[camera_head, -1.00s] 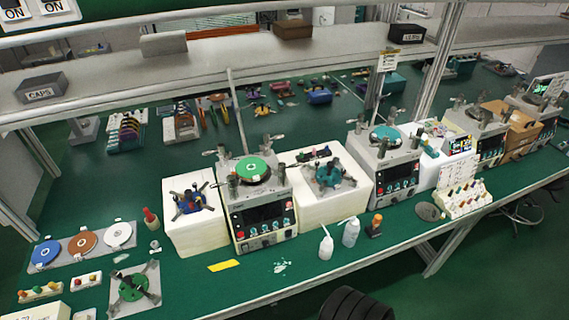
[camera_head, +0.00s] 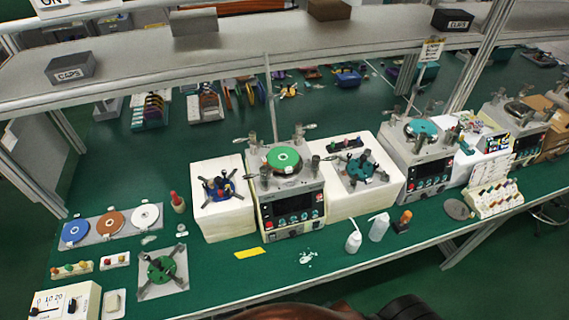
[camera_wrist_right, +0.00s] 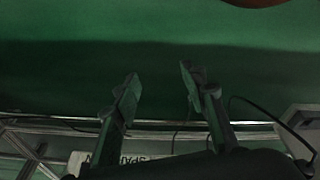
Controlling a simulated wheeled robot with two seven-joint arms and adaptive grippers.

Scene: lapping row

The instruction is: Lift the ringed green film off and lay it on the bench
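The green film (camera_head: 284,159) with a pale ring at its middle lies on the round plate of the lapping machine (camera_head: 291,206) near the middle of the head view. The green bench (camera_head: 215,262) runs under it. Neither gripper shows in the head view. In the right wrist view my right gripper (camera_wrist_right: 158,85) is open, its two fingers apart with nothing between them. A dark green surface lies beyond it. My left gripper is out of view.
White blocks bearing a blue fixture (camera_head: 218,187) and a teal fixture (camera_head: 360,167) flank the machine. Two white bottles (camera_head: 353,241) stand front right. A yellow strip (camera_head: 249,253) lies before the machine. Blue, brown and white discs (camera_head: 110,223) lie at left. A shelf (camera_head: 230,58) spans above.

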